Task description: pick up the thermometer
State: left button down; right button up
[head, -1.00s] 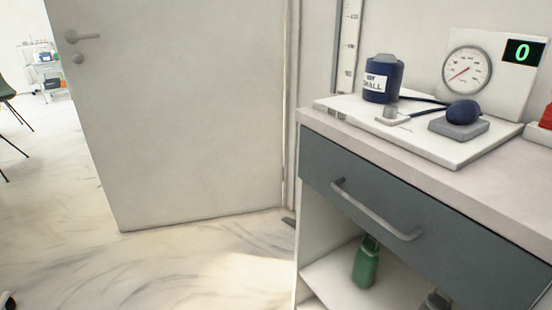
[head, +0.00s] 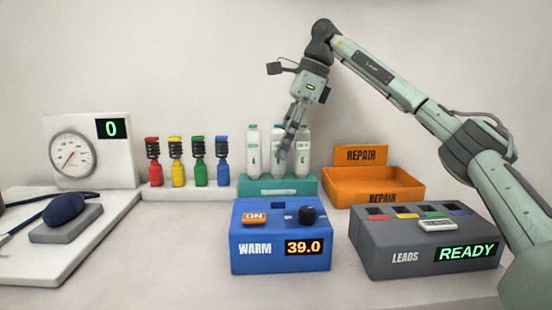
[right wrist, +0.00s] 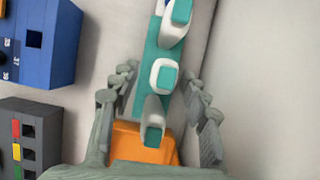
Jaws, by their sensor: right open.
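A small white device with a grey display, which looks like the thermometer (head: 437,225), lies on the top front edge of the grey LEADS box (head: 400,250). My right gripper (head: 286,150) points down at the white bottles in the teal rack (head: 262,187), to the left of and behind the thermometer. In the right wrist view my right gripper (right wrist: 160,78) is open, with its fingers on either side of the rack and bottles below. I cannot tell if it touches them. The thermometer does not show in that view. My left gripper is not in view.
A blue WARM box (head: 262,222) reading 39.0 stands left of the LEADS box. An orange REPAIR tray (head: 345,183) is behind them. The counter (head: 190,250) is clear left of the WARM box.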

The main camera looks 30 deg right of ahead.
aim_at(276, 176)
jog(key=shift+x, duration=1.95)
grip_shut()
